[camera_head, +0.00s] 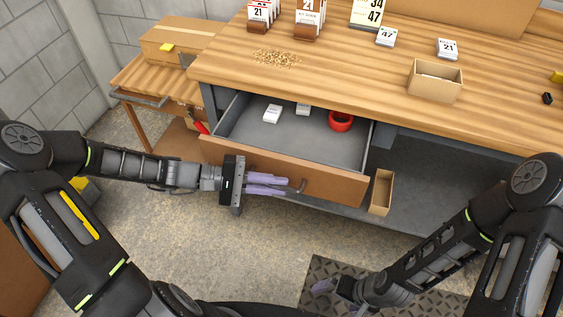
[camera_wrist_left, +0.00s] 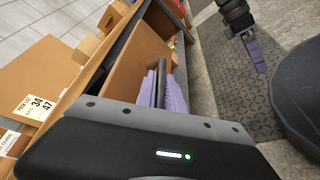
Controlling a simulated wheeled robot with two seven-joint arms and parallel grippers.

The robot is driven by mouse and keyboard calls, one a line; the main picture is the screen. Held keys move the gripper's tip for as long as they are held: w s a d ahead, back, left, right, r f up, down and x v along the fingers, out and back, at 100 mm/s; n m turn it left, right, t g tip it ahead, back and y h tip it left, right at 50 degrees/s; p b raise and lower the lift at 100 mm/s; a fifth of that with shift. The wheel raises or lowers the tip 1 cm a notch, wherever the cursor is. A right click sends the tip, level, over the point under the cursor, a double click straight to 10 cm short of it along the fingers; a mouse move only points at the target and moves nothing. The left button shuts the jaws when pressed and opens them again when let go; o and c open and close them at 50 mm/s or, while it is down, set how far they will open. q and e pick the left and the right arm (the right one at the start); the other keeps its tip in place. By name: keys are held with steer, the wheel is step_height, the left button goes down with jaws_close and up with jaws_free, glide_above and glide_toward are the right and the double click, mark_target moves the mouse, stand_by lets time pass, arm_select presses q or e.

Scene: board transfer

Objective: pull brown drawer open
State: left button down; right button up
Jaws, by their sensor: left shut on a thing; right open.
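The brown drawer (camera_head: 335,184) stands pulled out below the workbench top, its grey inside showing. Small white boxes and a red roll (camera_head: 341,121) lie in it. My left gripper (camera_head: 284,185) is at the drawer's front, with its purple fingers shut on the dark bar handle (camera_head: 300,187). In the left wrist view the drawer front (camera_wrist_left: 132,62) lies just beyond the fingers, and the handle (camera_wrist_left: 161,82) runs between them. My right gripper (camera_head: 335,288) is open and empty, low over the floor at the bottom; it also shows in the left wrist view (camera_wrist_left: 257,58).
The wooden workbench (camera_head: 340,65) carries an open cardboard box (camera_head: 434,81), number cards and a pile of small grains (camera_head: 276,58). A narrow cardboard box (camera_head: 381,192) is right of the drawer. A side table with a carton (camera_head: 178,40) stands at left. Floor before the drawer is clear.

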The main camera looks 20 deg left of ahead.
arm_select(q)
steer(key=shift+s+a+p, duration=0.15)
steer(key=shift+s+p, duration=0.35)
steer(key=shift+s, duration=1.5)
steer(key=c, duration=1.7)
jaws_free()
steer(key=shift+v, duration=3.9)
